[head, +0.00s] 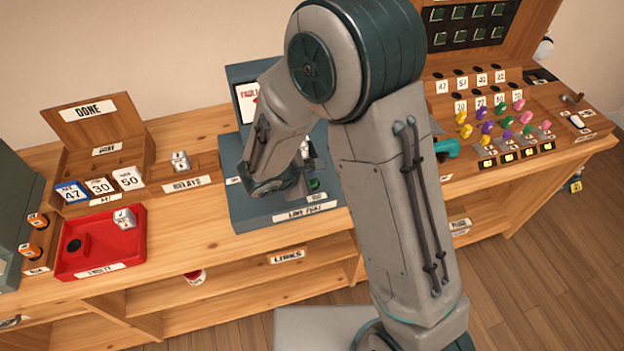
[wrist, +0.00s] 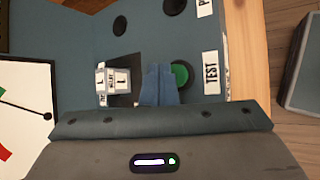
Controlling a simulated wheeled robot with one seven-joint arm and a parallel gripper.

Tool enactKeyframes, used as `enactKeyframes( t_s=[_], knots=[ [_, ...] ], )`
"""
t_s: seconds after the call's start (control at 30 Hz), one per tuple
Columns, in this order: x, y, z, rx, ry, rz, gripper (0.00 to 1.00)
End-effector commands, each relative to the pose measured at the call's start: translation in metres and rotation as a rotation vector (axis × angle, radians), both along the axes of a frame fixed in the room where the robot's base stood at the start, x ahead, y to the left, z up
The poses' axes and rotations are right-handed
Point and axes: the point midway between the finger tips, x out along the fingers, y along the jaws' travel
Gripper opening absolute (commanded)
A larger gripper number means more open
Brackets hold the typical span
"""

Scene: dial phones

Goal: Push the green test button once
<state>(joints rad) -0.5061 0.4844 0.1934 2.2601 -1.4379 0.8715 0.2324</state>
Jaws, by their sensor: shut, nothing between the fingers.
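The green test button (wrist: 181,74) is round and sits beside the TEST label (wrist: 211,71) on the blue-grey line test box (wrist: 80,30). Its left part is hidden by my gripper (wrist: 158,72). The fingers are shut and empty, with the tips at the button's left edge in the wrist view; I cannot tell whether they touch it. In the head view a bit of the green button (head: 314,184) shows beside my arm, above the front LINE TEST label (head: 305,211).
A white block marked L (wrist: 113,80) stands on the box just left of my fingers. A display panel (wrist: 25,115) lies further left. A red tray (head: 72,262) and relay holder (head: 190,165) stand left; a cord switchboard (head: 490,130) stands right.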

Motion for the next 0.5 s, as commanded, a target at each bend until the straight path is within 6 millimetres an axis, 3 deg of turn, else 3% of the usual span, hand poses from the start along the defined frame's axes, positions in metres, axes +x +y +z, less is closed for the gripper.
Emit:
enactKeyframes(
  t_s=[0.27,0.5],
  knots=[
    [0.0,0.0,0.003,0.001,0.0,-0.001,0.0],
    [0.0,0.0,0.026,0.001,-0.001,0.0,0.0]
  ],
)
